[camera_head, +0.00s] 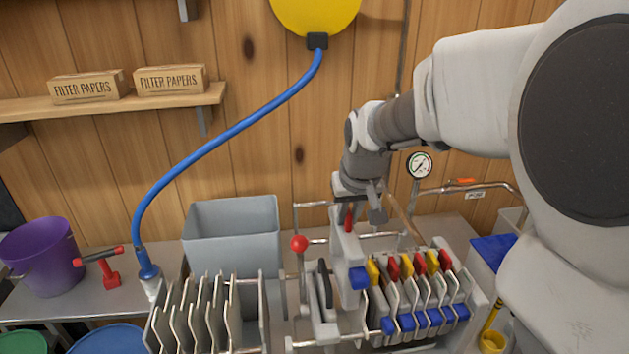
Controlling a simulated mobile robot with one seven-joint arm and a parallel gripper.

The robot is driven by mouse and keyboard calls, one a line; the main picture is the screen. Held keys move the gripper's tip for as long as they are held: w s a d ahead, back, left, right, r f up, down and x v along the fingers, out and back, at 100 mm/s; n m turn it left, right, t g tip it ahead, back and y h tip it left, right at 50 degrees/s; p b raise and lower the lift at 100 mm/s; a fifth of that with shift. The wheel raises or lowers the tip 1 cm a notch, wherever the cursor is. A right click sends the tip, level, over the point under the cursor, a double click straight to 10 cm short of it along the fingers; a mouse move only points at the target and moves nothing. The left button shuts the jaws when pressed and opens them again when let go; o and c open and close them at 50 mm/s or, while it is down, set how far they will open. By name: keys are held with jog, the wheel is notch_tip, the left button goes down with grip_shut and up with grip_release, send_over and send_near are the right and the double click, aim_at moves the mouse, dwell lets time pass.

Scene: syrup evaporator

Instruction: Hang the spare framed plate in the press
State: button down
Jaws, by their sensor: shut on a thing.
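My gripper (357,204) is above the press, pointing down and shut on a pale framed plate (344,248). This plate has a red tab at its top, between the fingers, and a blue block at its lower right. It looks upright, at the left end of the row of plates in the press (480,298). Those plates (418,290) have red or yellow tabs and blue blocks. I cannot tell whether the held plate touches the rails; its lower part merges with the pale end parts. A dark handle (325,284) stands just left of it.
A rack of pale plates (195,315) stands at the front left, a grey bin (232,232) behind it. A red ball knob (299,243) is left of the held plate. A blue hose (235,128) hangs left; a gauge (419,165) and pipe are right.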

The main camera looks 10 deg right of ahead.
jog(key=shift+f+b, duration=3.5)
jog(key=shift+f, duration=1.3)
jog(key=shift+f+b, duration=2.95)
jog(key=shift+f, duration=0.6)
jog(key=c, duration=0.5)
grip_release()
jog(key=shift+f, duration=0.1)
